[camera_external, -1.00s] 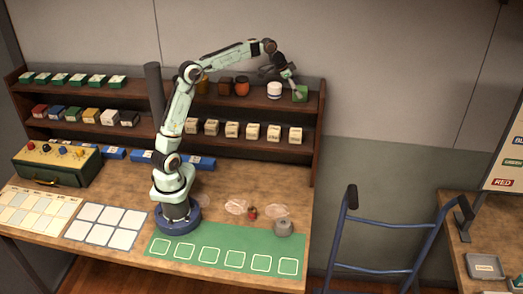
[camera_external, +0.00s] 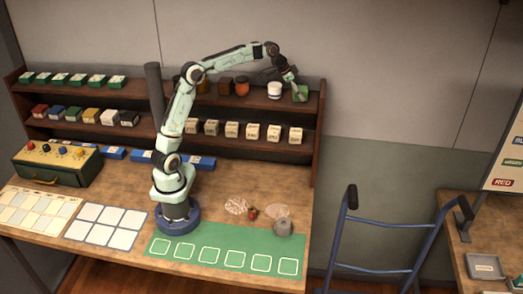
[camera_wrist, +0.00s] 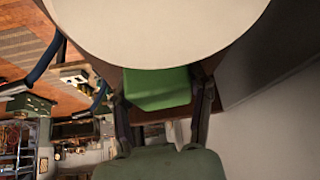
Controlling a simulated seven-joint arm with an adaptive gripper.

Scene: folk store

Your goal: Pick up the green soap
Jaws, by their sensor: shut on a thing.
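The green soap (camera_external: 301,93) is a small green block at the right end of the top shelf. In the wrist view the soap (camera_wrist: 157,88) sits between the two dark fingers of my gripper (camera_wrist: 160,104). My gripper (camera_external: 297,93) reaches it from the upper left in the external view and is shut on it. A large pale round surface covers the top of the wrist view and hides part of the soap. I cannot tell whether the soap touches the shelf.
A white jar (camera_external: 275,90) stands just left of the soap on the top shelf (camera_external: 250,100), with an orange jar (camera_external: 242,86) further left. Cream boxes (camera_external: 274,133) line the shelf below. A blue hand truck (camera_external: 385,270) stands at the right. Open air lies right of the shelf.

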